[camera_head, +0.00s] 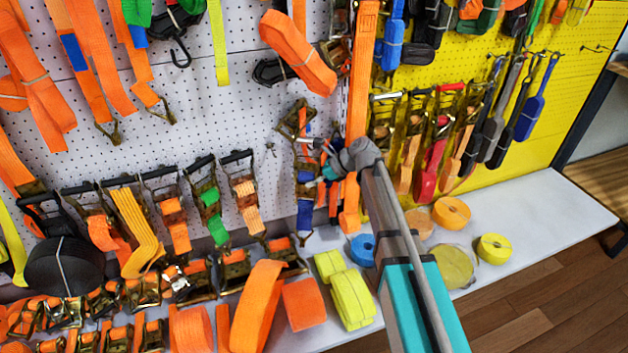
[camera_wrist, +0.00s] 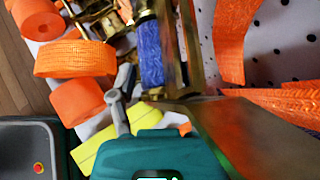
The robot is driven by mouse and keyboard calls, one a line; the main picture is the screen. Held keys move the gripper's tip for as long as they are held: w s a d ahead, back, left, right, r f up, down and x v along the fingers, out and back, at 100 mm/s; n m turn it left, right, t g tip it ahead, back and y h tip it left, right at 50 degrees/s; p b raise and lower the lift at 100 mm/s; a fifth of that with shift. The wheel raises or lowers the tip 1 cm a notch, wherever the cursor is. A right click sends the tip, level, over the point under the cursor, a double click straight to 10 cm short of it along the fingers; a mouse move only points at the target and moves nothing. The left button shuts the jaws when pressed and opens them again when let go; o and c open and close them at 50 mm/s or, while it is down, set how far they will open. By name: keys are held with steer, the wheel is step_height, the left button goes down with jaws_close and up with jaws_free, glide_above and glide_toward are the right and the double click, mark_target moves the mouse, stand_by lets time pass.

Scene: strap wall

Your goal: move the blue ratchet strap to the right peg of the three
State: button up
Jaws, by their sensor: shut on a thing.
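The blue ratchet strap (camera_head: 304,215) is at the right end of the white pegboard in the head view, with its brass ratchet above and blue webbing below. In the wrist view its blue webbing (camera_wrist: 151,52) sits between brass side plates, just past my fingers. My gripper (camera_head: 319,160) reaches the strap from the right and is shut on it; the exact contact is partly hidden. My gripper (camera_wrist: 138,97) also shows in the wrist view. A small bare peg (camera_head: 270,148) shows left of the strap. I cannot make out all three pegs.
Other ratchet straps, such as an orange one (camera_head: 244,196) and a green one (camera_head: 210,210), hang close on the left. A long orange strap (camera_head: 361,75) hangs close on the right. Rolled straps (camera_head: 350,297) crowd the shelf below. The shelf (camera_head: 540,225) is clear at the right.

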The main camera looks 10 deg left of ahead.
steer(key=shift+w+a+f, duration=0.1)
steer(key=shift+f, duration=0.15)
stand_by(0.7)
steer(key=o, duration=1.4)
steer(key=shift+c, duration=0.2)
steer(key=shift+r, duration=0.15)
steer(key=shift+s+d+r+p, duration=0.2)
steer(key=shift+s+r+p, duration=0.1)
steer(key=shift+r, duration=0.05)
steer(key=s+d+r+p, duration=0.1)
steer(key=s+d, duration=0.4)
steer(key=s, duration=0.4)
steer(key=s+a+f+n+y+b, duration=0.1)
steer(key=s+a+n+b, duration=0.1)
steer(key=s+a, duration=0.3)
steer(key=shift+s+a+n, duration=0.2)
steer(key=shift+s+n, duration=0.7)
steer(key=shift+s, duration=0.85)
